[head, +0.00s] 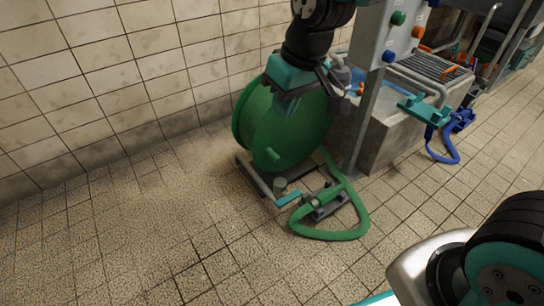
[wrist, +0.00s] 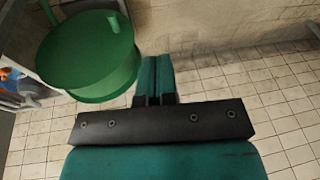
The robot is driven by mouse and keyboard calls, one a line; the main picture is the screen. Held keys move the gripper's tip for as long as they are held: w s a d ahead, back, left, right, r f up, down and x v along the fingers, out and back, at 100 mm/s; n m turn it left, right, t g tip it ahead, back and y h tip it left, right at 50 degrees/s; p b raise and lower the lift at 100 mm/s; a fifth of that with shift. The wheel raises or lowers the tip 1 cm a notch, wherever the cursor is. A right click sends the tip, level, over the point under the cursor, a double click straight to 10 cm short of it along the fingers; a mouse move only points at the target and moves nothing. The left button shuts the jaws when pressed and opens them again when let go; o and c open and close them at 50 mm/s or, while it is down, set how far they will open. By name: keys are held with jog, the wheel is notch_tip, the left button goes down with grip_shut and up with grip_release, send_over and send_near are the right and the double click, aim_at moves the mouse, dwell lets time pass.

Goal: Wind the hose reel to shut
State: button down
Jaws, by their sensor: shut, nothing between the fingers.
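The green hose reel (head: 262,125) stands on a grey floor frame (head: 258,183) near the tiled wall. A small green crank peg (head: 272,154) sticks out low on its near face. The reel shows at the upper left of the wrist view (wrist: 82,55), with the peg (wrist: 113,24) on its face. My teal gripper (wrist: 155,62) is shut and empty, to the right of the reel and apart from the peg in that picture. In the head view my arm comes down from the top and hides the reel's upper part; my fingertips are not clear there.
A green hose (head: 338,236) loops on the floor beside a grey fitting (head: 322,203) in front of the reel. A concrete basin (head: 395,130) and a grey panel (head: 385,35) stand to the right. A blue hose (head: 442,157) hangs farther right. Floor at left is clear.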

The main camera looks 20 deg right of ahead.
aim_at(272, 155)
jog(key=w+d+f+h+b, duration=0.1)
jog(key=w+f+b, duration=0.3)
jog(key=f, duration=0.6)
jog(key=w+d+f+m+t+h+b, duration=0.1)
jog(key=w+f+b, duration=0.3)
jog(key=w+f, duration=0.5)
jog(key=w+d+f+t+h+b, duration=0.1)
jog(key=w+f+b, duration=0.3)
jog(key=w+f, duration=0.3)
jog(key=shift+w+d+f, duration=0.1)
jog(key=shift+f, duration=1.25)
jog(key=shift+w+d+f, duration=0.1)
jog(key=shift+f, duration=1.2)
jog(key=shift+d+f, duration=0.2)
jog(key=shift+f, duration=0.1)
